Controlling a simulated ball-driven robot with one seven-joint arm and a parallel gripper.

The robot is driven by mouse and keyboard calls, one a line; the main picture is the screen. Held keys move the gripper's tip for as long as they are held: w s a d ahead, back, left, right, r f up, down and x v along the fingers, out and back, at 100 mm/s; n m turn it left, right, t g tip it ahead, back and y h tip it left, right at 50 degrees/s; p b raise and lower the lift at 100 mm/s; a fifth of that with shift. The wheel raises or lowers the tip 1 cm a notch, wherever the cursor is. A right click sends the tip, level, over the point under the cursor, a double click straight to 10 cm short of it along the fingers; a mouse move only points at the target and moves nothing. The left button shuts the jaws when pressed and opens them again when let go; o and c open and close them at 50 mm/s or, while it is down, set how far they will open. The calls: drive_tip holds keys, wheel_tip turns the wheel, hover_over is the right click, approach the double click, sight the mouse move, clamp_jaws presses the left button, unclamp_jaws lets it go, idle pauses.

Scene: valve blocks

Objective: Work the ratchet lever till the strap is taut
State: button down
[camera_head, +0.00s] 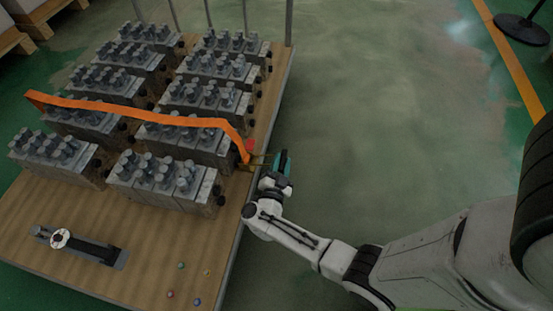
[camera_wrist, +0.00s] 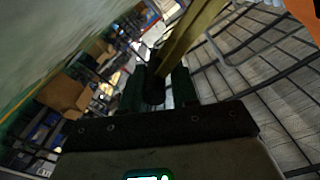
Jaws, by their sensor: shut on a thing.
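An orange strap (camera_head: 140,112) runs across the valve blocks (camera_head: 190,135) in the head view and bends down at the platform's right edge. Its corner also shows in the wrist view (camera_wrist: 305,12). A small ratchet with a red part (camera_head: 249,146) sits at the strap's lower end. A brass-coloured lever (camera_head: 259,160) sticks out to the right from it. My gripper (camera_head: 282,162) is beyond the platform edge, shut on the lever's outer end. In the wrist view the lever (camera_wrist: 195,32) runs down between the dark green fingers of my gripper (camera_wrist: 158,88). How tight the strap is cannot be told.
The wooden platform (camera_head: 150,235) carries several valve blocks in two columns, a dark bar with a white ring (camera_head: 62,238), and small coloured balls (camera_head: 181,266). Thin posts stand at its far side. The floor (camera_head: 390,130) right of the platform is clear.

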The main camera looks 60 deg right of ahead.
drive_tip(key=shift+s+f, duration=0.2)
drive_tip(key=shift+f, duration=0.8)
drive_tip(key=c, duration=1)
unclamp_jaws()
drive_tip(key=shift+s+a+r, duration=0.1)
drive_tip(key=shift+a, duration=0.3)
drive_tip(key=p+v, duration=0.2)
drive_tip(key=v, duration=0.8)
drive_tip(key=shift+s, duration=0.1)
